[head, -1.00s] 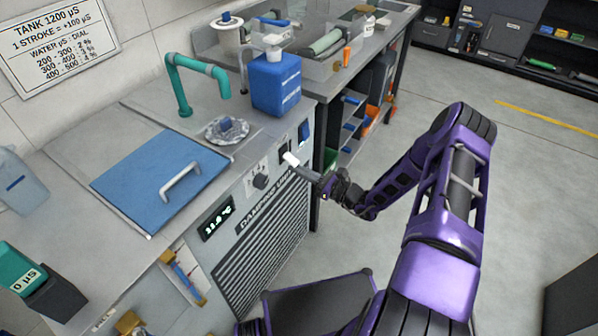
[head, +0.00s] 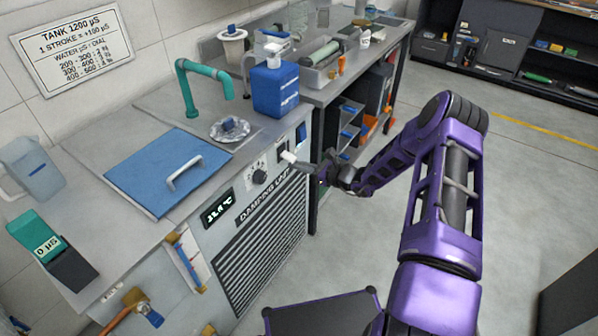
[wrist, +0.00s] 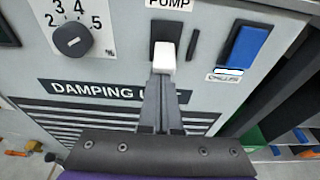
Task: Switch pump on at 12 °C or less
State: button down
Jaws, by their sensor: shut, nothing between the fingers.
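The damping unit (head: 262,237) has a small dark display (head: 217,207); its digits are blurred, perhaps 11 point something °C. The black pump switch (wrist: 167,32) sits under the PUMP label in the wrist view. It also shows on the unit's front in the head view (head: 282,147). The fingertips also show in the head view (head: 287,156).
A blue rocker switch (wrist: 247,47) is right of the pump switch, and a numbered dial (wrist: 73,39) is to its left. A blue lid with a handle (head: 167,172), a teal tap (head: 190,88) and a blue container (head: 275,90) are on top.

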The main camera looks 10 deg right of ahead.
aim_at(290, 157)
jog(key=shift+r+g+h+p, duration=0.7)
jog(key=shift+r+p, duration=0.25)
jog(key=shift+p, duration=0.05)
jog(key=shift+r+g+h+p, duration=0.25)
jog(key=shift+g+h+p, duration=0.1)
jog(key=shift+g+h, duration=0.15)
jog(key=shift+s+d+f, duration=0.1)
jog(key=shift+f, duration=0.05)
jog(key=shift+r+p, duration=0.3)
jog(key=shift+r, duration=0.55)
